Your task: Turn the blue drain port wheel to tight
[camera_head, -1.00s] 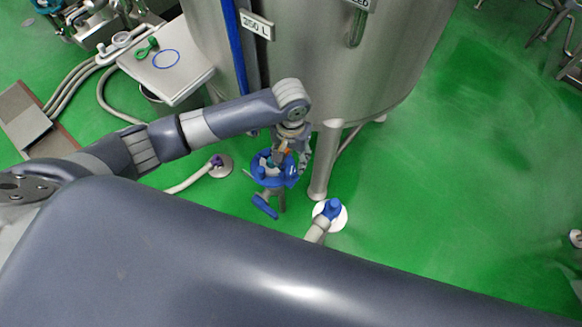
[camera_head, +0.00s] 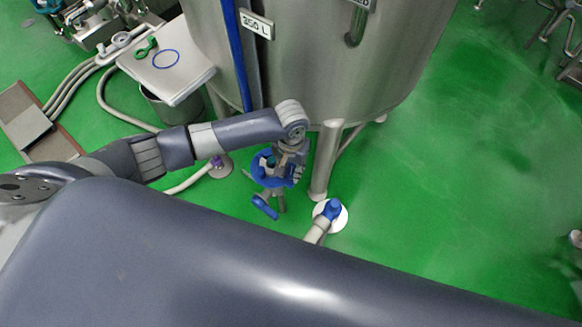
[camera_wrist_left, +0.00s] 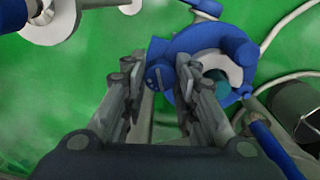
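The blue drain port wheel (camera_head: 262,181) is under the tank, partly hidden by my left gripper (camera_head: 290,165) in the head view. In the left wrist view, a thick blue ring (camera_wrist_left: 208,38) with a pale inner part lies right of the fingers. A blue block (camera_wrist_left: 158,76) at the ring's left side shows between the two fingertips of my left gripper (camera_wrist_left: 158,74). The fingers are apart, one on each side of the block; I cannot tell whether they touch it. My right gripper is not in view.
The steel tank (camera_head: 310,70) and its leg (camera_head: 325,160) stand right beside my left gripper. A blue lever (camera_head: 264,207) hangs below the wheel. A blue-capped pipe (camera_head: 331,210) on a white disc stands to the right. Green floor is free farther right.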

